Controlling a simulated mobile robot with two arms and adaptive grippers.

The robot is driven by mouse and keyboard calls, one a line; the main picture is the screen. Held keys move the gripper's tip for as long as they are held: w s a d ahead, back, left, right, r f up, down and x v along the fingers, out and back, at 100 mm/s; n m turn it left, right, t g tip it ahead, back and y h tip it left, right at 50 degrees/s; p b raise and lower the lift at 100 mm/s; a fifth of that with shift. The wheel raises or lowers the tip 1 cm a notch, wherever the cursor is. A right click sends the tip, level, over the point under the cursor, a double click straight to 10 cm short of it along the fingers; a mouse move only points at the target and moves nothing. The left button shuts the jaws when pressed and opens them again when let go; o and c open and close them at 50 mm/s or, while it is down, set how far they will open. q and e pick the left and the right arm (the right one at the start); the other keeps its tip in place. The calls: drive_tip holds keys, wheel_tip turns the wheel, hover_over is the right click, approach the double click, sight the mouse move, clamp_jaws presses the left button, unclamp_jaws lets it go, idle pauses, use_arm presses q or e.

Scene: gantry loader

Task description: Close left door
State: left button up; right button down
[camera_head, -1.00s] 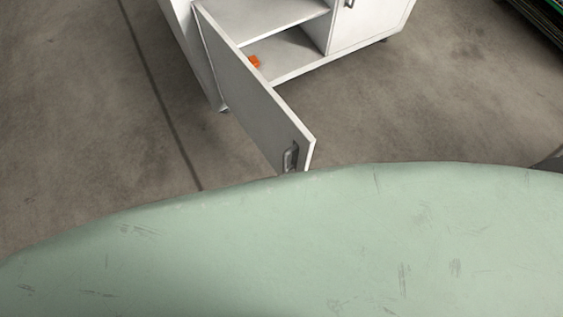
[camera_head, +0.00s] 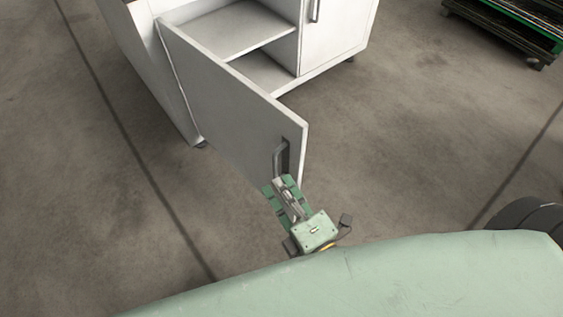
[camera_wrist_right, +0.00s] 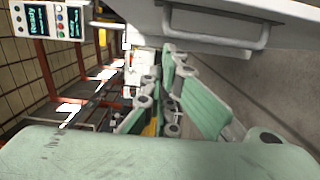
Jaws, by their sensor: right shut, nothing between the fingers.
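The left door (camera_head: 235,110) of the white cabinet stands wide open, swung out toward me. Its grey bar handle (camera_head: 281,158) is near the free edge, on the door's left-facing side. My right gripper (camera_head: 280,184) is shut and empty, just below the lower end of the handle in the head view. In the right wrist view the handle (camera_wrist_right: 215,28) crosses the top of the picture, above the green fingers (camera_wrist_right: 180,85), and is not between them. I cannot tell whether the fingertips touch the door or handle. My left gripper is not in view.
The cabinet's right door (camera_head: 336,28) is shut. An inner shelf (camera_head: 230,32) shows behind the open door. A green-framed rack (camera_head: 508,32) stands at the upper right. Bare concrete floor (camera_head: 400,150) lies right of the door and also to its left.

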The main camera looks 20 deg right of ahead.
sight(276, 153)
drive_tip(key=shift+w+d, duration=0.4)
drive_tip(key=shift+w, duration=0.75)
drive_tip(key=shift+w+d, duration=0.45)
drive_tip(key=shift+w, duration=0.65)
drive_tip(key=shift+w+d, duration=0.4)
drive_tip(key=shift+w, duration=0.75)
drive_tip(key=shift+d, duration=0.1)
